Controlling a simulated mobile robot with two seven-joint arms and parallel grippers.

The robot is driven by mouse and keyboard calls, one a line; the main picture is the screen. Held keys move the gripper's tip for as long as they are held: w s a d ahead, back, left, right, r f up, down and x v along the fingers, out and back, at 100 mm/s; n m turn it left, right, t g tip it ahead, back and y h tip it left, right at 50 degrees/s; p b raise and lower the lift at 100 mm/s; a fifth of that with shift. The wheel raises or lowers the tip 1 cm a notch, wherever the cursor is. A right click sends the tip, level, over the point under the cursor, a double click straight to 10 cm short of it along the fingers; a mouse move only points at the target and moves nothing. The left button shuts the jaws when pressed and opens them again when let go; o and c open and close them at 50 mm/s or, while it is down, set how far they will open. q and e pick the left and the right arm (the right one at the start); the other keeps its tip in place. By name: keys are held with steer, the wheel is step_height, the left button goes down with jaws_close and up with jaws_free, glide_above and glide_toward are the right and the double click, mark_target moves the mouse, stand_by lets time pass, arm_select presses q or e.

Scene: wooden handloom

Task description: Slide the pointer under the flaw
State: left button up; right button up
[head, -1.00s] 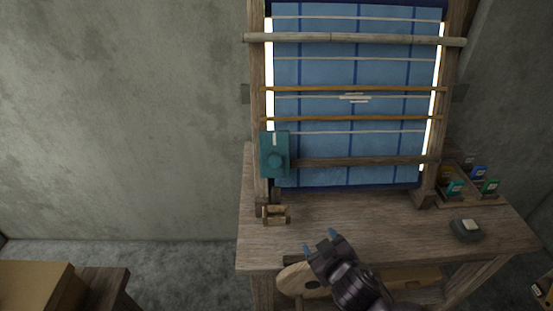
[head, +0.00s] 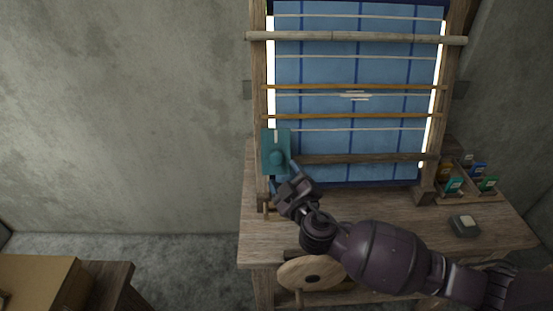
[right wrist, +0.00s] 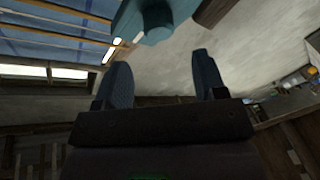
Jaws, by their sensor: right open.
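The teal pointer (head: 270,142), a plate with a round knob and a pale mark near its top, sits at the left end of the lower wooden rail (head: 360,158). The flaw (head: 355,96), a patch of short white threads, shows in the blue cloth (head: 340,70), above and right of the pointer. My right gripper (head: 283,175) is open and empty just below the knob. In the right wrist view the pointer (right wrist: 153,22) is beyond the spread fingers (right wrist: 160,72), apart from them. My left gripper is out of view.
A wooden tray (head: 478,196) of coloured spools stands at the bench's right, with a small dark block (head: 464,226) in front. The rail right of the pointer looks clear.

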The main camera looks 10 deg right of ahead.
mark_target(277, 160)
steer(key=w, duration=0.5)
steer(key=shift+a+p, duration=0.3)
steer(key=shift+a, duration=0.05)
steer(key=shift+w+a, duration=0.1)
steer(key=shift+w, duration=0.6)
jaws_close()
steer(key=shift+d, duration=0.25)
steer(key=s+d+b, duration=0.2)
steer(key=d, duration=0.9)
steer(key=s+d+b, duration=0.2)
steer(key=d, duration=0.8)
steer(key=shift+s+d, duration=0.2)
steer(key=shift+d, duration=0.15)
